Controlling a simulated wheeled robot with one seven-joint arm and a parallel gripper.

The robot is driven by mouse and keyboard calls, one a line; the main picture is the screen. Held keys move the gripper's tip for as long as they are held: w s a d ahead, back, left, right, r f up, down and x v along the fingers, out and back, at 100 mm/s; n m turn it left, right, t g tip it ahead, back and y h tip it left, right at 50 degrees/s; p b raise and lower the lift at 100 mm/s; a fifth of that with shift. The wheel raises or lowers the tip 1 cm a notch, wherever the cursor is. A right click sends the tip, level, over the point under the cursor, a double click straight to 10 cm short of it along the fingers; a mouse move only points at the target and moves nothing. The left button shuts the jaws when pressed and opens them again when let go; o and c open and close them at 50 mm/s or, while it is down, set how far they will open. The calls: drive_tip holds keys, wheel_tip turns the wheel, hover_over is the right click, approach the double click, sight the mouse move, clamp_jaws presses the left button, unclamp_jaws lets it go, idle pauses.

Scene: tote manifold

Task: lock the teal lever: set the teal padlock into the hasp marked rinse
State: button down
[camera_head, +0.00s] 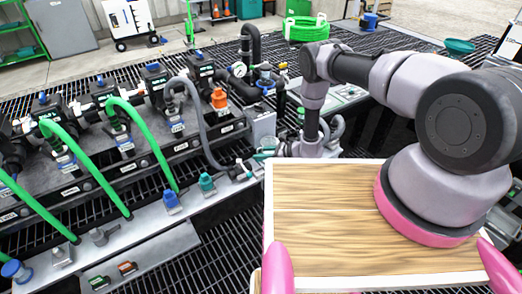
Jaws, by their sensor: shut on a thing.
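A blue piece (172,201) stands on the rail farther left. Small plates with labels sit along the manifold front; I cannot read which is marked rinse. A green padlock-like item (99,282) and an orange one (127,267) lie on the front grey plate.
Green hoses (150,145) arch over the manifold's front, and a grey hose (205,130) bends down just left of my gripper. A pressure gauge (239,69) and dark pipes stand behind. My wooden-topped base fills the lower right. Dark grating (228,255) lies open in front.

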drive_tip(key=shift+f, duration=4.45)
drive_tip(key=shift+c, duration=1.5)
unclamp_jaws()
drive_tip(key=shift+d, duration=0.1)
drive_tip(key=v, duration=1)
drive_tip(key=shift+d, duration=0.25)
drive_tip(key=shift+s+r, duration=0.1)
drive_tip(key=shift+r, duration=0.05)
